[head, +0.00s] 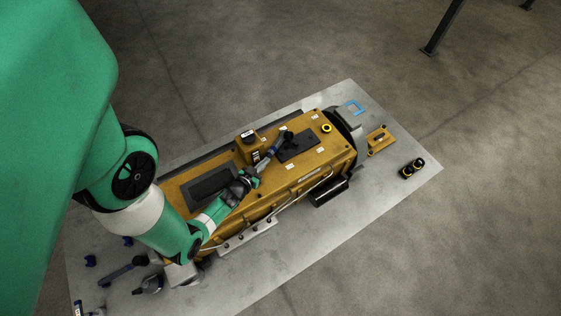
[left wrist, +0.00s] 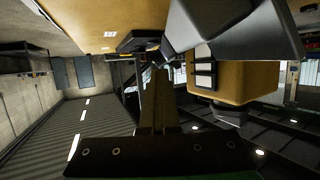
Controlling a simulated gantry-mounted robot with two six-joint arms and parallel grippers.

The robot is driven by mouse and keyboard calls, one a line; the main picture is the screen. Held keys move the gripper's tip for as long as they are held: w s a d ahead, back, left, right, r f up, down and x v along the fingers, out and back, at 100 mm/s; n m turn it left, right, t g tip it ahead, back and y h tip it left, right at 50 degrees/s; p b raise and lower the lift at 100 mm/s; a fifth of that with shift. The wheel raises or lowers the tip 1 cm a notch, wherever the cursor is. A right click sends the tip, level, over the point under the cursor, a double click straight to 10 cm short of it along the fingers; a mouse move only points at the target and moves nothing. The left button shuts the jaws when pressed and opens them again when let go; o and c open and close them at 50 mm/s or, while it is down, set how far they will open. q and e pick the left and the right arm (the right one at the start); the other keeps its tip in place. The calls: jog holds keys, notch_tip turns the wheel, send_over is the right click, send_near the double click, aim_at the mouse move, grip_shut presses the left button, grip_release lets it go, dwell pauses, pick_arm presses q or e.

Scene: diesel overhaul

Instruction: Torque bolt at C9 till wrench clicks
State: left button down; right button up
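The orange-yellow engine block (head: 232,205) lies diagonally on a grey table, with small white labels on its top; their text is too small to read, so I cannot pick out C9. My left gripper (head: 257,171) is over the top of the block and appears shut on a blue and black wrench (head: 272,148). The wrench's far head reaches the edge of a dark plate on the block. In the left wrist view a grey tool body (left wrist: 235,35) crosses close beyond the gripper fingers (left wrist: 155,75). Whether the wrench sits on a bolt is hidden. My right gripper is not in view.
An orange box (head: 247,139) stands up at the block's far side. Several blue and dark tools (head: 120,272) lie at the table's lower left. A small plate with a handle (head: 380,141) and a black-yellow item (head: 412,168) lie at the right.

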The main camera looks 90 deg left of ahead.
pick_arm(q)
jog(key=shift+s+a+p, duration=0.25)
jog(key=shift+a+p, duration=0.05)
jog(key=shift+s+a+r+p, duration=0.1)
jog(key=shift+s+a+p, duration=0.1)
jog(key=shift+a+p, duration=0.1)
jog(key=shift+a, duration=0.1)
jog(key=shift+s, duration=0.15)
dwell(0.4)
jog(key=shift+s+a, duration=0.15)
jog(key=shift+a, duration=0.2)
jog(key=shift+a+p, duration=0.1)
jog(key=shift+p, duration=0.2)
jog(key=shift+s+a, duration=0.2)
jog(key=shift+a, duration=0.05)
